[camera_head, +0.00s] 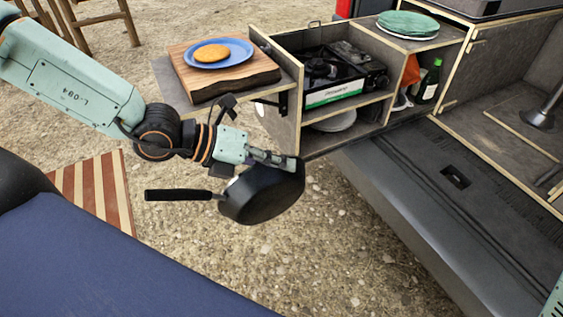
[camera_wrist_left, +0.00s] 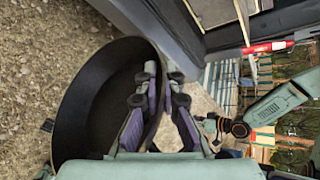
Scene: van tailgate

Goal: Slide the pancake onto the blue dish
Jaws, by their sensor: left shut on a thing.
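The golden pancake (camera_head: 211,53) lies flat on the blue dish (camera_head: 235,61), which rests on a wooden board (camera_head: 230,80). My left gripper (camera_head: 280,161) is shut on the rim of a black frying pan (camera_head: 262,194). The pan hangs tilted in the air in front of the board, its handle pointing left. In the left wrist view the fingers (camera_wrist_left: 160,105) straddle the wall of the pan (camera_wrist_left: 95,100), and the visible inside is empty. My right gripper (camera_wrist_left: 213,125) shows small in the left wrist view; its jaws are unclear.
The board sits on a side shelf (camera_head: 168,82) of the van's kitchen box. A camping stove (camera_head: 333,85) stands in the box, and green plates (camera_head: 407,24) are stacked on top. A green bottle (camera_head: 429,82) stands below. The grey tailgate edge (camera_head: 400,200) runs right of the pan.

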